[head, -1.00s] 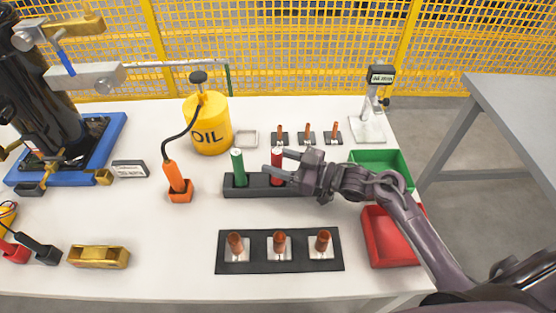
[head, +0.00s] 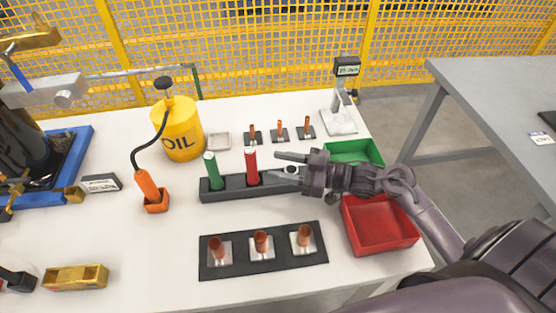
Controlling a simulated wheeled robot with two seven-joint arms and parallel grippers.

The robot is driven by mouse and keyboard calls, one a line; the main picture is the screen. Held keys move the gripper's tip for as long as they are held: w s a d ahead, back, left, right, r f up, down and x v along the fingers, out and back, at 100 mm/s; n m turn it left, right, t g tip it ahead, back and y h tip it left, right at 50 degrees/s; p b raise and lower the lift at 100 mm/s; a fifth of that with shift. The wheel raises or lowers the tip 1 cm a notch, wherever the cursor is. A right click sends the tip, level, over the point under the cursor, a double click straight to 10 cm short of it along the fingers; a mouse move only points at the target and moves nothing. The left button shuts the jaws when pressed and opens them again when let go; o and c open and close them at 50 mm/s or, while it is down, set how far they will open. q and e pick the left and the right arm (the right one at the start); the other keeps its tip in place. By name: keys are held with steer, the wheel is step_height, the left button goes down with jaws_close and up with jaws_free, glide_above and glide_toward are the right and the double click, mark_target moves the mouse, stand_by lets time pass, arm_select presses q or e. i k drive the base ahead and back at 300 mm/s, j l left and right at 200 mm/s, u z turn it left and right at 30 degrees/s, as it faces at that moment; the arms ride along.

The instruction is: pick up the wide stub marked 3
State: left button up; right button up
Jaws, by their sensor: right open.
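Three wide copper stubs stand on pale square bases on a black mat (head: 262,271) at the front of the table: a left one (head: 216,246), a middle one (head: 262,240) and a right one (head: 304,234). No number is readable on them, so I cannot tell which is marked 3. My right gripper (head: 274,164) is open and empty, its fingers pointing left. It is over the right part of the black rack, just right of the red cylinder (head: 251,167), behind the wide stubs. My left gripper is not in view.
The black rack (head: 230,193) also holds a green cylinder (head: 212,171). Several thin stubs (head: 280,129) stand behind it. A red bin (head: 378,226) and a green bin (head: 352,150) are at the right. A yellow oil can (head: 178,137) and orange-handled tool (head: 147,187) stand left.

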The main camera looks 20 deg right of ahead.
mark_target(219, 253)
steer(key=k+j, duration=1.15)
steer(key=j, duration=0.25)
